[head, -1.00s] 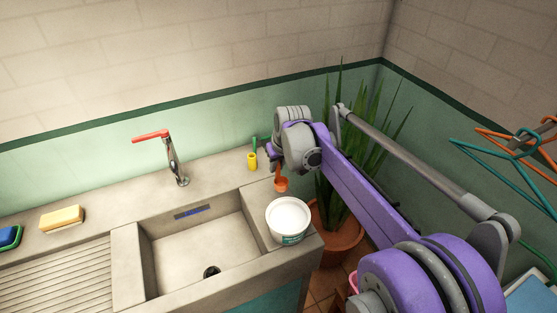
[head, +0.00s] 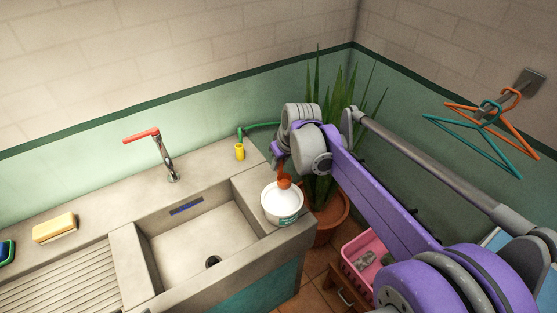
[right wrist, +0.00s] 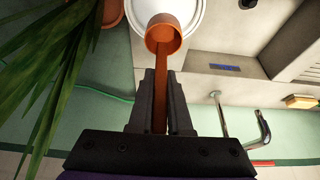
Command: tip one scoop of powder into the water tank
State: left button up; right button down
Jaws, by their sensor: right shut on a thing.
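My right gripper (right wrist: 160,100) is shut on the handle of an orange scoop (right wrist: 163,34). In the head view the scoop (head: 285,183) shows over the mouth of a white round tub (head: 281,204) with a green label. The tub also shows behind the scoop in the right wrist view (right wrist: 192,16). I cannot tell whether the scoop touches the tub's contents, nor whether it holds powder. The tub stands on the ledge right of the sink basin (head: 200,240), which looks empty. No separate water tank can be made out. My left gripper is out of view.
A tap (head: 168,160) with a red lever stands behind the basin. A potted plant (head: 328,215) and a pink crate (head: 365,262) are at the right. A sponge (head: 54,228) lies left.

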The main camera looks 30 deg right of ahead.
aim_at(278, 173)
notch_tip(278, 173, down, 6)
jog(key=shift+s+r+b, duration=0.1)
jog(key=shift+r+b, duration=0.15)
jog(key=shift+b, duration=1)
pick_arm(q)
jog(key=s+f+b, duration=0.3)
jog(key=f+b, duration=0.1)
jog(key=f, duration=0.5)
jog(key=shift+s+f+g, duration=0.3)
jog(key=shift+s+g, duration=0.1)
pick_arm(e)
jog(key=shift+f, duration=3.65)
jog(key=shift+r+p, duration=2.05)
jog(key=shift+r, duration=1.5)
jog(key=shift+r+p, duration=0.55)
jog(key=shift+r, duration=0.5)
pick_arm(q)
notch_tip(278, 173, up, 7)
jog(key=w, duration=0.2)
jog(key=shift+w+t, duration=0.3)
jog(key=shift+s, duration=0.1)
pick_arm(e)
jog(key=shift+f, duration=0.1)
